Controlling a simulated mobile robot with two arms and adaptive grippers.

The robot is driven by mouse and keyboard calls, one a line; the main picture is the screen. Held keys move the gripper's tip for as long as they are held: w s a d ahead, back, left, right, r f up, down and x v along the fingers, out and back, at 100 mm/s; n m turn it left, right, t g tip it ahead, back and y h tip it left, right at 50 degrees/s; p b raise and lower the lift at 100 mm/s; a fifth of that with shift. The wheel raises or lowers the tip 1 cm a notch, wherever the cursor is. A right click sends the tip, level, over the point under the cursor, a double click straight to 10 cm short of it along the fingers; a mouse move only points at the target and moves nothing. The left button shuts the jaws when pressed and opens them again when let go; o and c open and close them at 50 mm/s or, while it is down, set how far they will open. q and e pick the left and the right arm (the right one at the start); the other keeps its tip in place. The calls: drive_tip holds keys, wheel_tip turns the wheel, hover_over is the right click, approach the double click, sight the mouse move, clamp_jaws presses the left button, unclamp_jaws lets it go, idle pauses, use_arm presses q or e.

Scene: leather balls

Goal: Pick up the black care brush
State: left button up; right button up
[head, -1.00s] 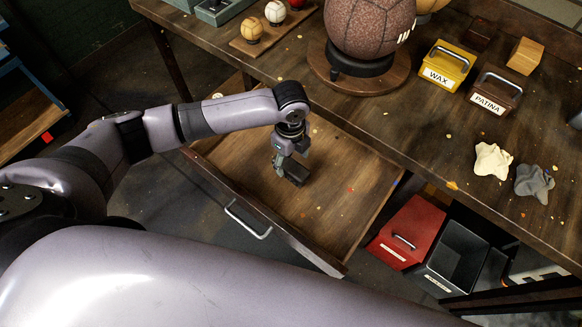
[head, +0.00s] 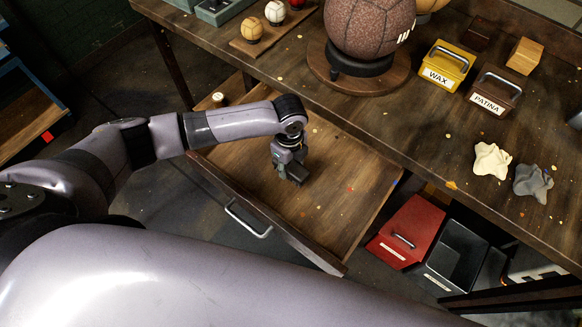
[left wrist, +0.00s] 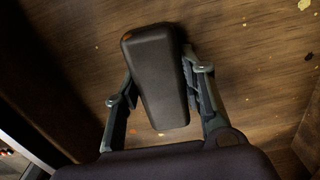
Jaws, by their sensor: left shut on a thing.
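The black care brush (left wrist: 157,75) is a dark, rounded block between the two fingers of my left gripper (left wrist: 160,100) in the left wrist view. The fingers are shut on its sides. In the head view my left gripper (head: 288,172) points down into the open drawer (head: 335,205), with the dark brush (head: 297,174) at its fingertips. I cannot tell whether the brush still touches the drawer floor. My right gripper is not in view.
The workbench (head: 400,120) above the drawer holds a large brown ball (head: 368,25) on a stand, a yellow WAX box (head: 443,66), a brown PATINA box (head: 490,93) and two cloths (head: 492,160). A small round pale-topped item (head: 218,98) lies in the drawer's back left. A red box (head: 408,232) stands below right.

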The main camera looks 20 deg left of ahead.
sight(290, 164)
use_arm(q)
drive_tip(key=c, duration=0.5)
drive_tip(key=shift+c, duration=0.2)
wheel_tip(290, 164, up, 20)
idle(0.4)
